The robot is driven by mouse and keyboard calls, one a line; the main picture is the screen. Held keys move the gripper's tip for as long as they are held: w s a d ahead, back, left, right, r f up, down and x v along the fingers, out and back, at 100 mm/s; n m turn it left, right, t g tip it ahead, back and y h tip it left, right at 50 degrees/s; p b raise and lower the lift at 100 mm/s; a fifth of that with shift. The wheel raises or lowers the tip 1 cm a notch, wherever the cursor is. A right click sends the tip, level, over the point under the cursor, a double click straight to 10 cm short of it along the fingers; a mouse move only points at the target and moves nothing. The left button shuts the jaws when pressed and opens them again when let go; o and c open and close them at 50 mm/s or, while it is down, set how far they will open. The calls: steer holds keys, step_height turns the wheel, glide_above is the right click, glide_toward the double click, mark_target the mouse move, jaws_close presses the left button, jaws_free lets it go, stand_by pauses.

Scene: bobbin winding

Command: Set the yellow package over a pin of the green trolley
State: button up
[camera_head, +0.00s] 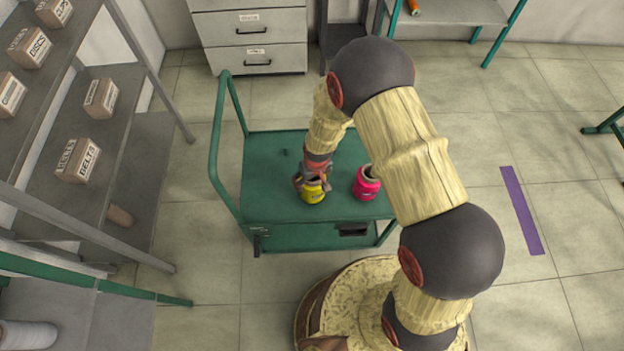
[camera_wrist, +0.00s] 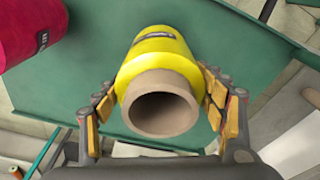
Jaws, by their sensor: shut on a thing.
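The yellow package (camera_head: 313,194) is a spool on a tan tube, over the front middle of the green trolley (camera_head: 270,205). My gripper (camera_head: 312,184) is shut on it, with one finger on each side. In the wrist view the yellow package (camera_wrist: 165,55) sits between the padded fingers of my gripper (camera_wrist: 160,95), its hollow tube end facing the camera. I cannot tell whether it touches the trolley top or whether a pin is inside it. A small dark stub (camera_head: 286,152), perhaps a pin, shows on the trolley top behind and left of the package.
A pink package (camera_head: 367,184) stands on the trolley to the right, close to the yellow one. The trolley's handle (camera_head: 216,130) rises on the left. Shelves with boxes (camera_head: 82,160) stand at the left, a drawer cabinet (camera_head: 250,40) at the back. Trolley top is bare at left.

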stand_by(0.3)
steer(key=o, duration=1.4)
steer(key=shift+o, duration=0.5)
steer(key=shift+r, duration=0.1)
step_height(320, 180, up, 12)
steer(key=s, duration=0.1)
steer(key=shift+s+d, duration=0.35)
